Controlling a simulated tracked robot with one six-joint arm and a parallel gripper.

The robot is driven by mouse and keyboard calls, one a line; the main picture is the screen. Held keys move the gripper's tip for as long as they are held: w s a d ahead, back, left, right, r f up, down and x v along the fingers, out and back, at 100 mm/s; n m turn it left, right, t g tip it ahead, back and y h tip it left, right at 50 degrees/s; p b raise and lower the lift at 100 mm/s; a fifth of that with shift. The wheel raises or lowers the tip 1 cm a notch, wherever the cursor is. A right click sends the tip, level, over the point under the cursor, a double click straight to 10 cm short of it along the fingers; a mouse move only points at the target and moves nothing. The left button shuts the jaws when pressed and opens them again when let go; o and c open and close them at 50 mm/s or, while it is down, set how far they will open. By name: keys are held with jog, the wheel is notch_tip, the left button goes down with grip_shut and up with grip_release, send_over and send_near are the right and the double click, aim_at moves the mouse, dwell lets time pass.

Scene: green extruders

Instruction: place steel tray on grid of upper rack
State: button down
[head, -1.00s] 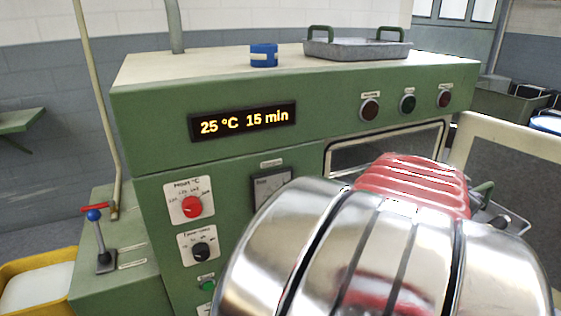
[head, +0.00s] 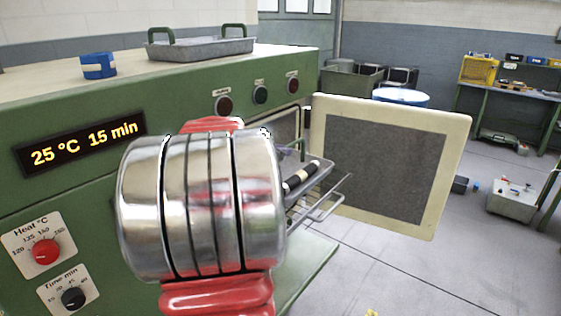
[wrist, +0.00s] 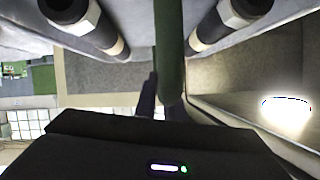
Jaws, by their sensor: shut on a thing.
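The steel tray (head: 318,178) shows in the head view at the oven mouth, mostly hidden behind my arm. A dark cylinder with a pale band lies in it, and a green handle (head: 299,148) stands up from it. In the wrist view my gripper (wrist: 160,98) has its dark fingers at the green handle (wrist: 169,45) and is shut on it. Two dark cylinders with metal hex ends lie on either side of the handle. A wire rack grid (head: 330,205) sticks out just below the tray. I cannot tell whether tray and grid touch.
The oven door (head: 388,160) stands open on the right. A second steel tray (head: 200,48) with green handles and a blue roll (head: 98,66) sit on the oven top. A bright lamp (wrist: 286,115) glows at right in the wrist view.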

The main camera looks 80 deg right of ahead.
dwell(0.3)
jog(key=shift+f, duration=1.65)
jog(key=shift+f, duration=0.1)
jog(key=c, duration=1.8)
grip_release()
jog(key=shift+c, duration=0.2)
jog(key=shift+w+a+r, duration=0.25)
jog(key=shift+a, duration=0.25)
jog(key=v, duration=1.1)
